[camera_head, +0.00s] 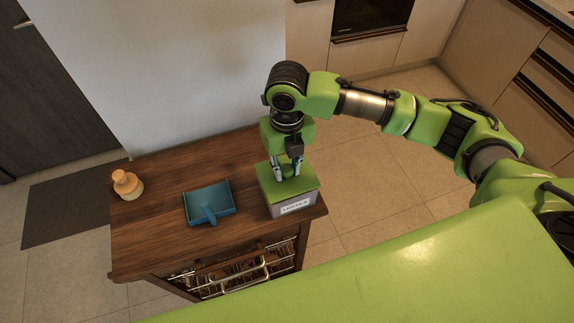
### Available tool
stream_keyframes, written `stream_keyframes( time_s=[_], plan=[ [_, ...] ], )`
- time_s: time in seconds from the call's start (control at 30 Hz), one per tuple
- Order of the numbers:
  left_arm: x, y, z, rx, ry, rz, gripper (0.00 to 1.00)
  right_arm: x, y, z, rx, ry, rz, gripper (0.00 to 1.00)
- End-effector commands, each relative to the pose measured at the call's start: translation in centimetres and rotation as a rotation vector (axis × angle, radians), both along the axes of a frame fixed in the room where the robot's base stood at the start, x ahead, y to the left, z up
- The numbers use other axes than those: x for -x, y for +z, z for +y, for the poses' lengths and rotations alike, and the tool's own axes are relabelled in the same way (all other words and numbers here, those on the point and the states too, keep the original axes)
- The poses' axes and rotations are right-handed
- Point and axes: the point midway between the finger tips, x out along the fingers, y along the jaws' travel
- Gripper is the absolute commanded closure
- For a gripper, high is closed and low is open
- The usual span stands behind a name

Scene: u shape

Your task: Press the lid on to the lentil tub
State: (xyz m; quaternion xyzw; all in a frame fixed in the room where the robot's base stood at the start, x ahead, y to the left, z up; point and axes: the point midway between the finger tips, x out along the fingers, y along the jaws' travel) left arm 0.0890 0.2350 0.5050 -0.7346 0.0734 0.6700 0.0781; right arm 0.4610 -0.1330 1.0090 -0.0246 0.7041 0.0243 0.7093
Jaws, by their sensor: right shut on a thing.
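The lentil tub (294,207) is a grey box with a white label, standing near the right front corner of the wooden cabinet top. A green lid (304,193) lies over its top. My right gripper (287,174) points down onto the lid from above, its fingers at the middle of the lid. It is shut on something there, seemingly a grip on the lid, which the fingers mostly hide. I cannot tell whether the lid is fully seated on the rim. My left gripper is not in view.
A blue dustpan-like scoop (208,203) lies mid-cabinet. A tan bottle or jar (127,185) stands at the left end. The wooden cabinet top (160,235) is otherwise clear. A white wall (170,70) rises behind it, and a metal rack (235,276) shows below the front edge.

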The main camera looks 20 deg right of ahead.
Motion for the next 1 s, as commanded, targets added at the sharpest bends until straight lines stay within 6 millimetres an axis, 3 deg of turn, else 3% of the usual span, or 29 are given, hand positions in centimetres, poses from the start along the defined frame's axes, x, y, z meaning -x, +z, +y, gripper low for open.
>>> stream_keyframes(
  time_s=[1.0],
  plan=[
    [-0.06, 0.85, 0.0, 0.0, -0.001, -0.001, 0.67, 0.04, -0.02, -0.03, 0.001, 0.0, 0.001, 1.0]
  ],
)
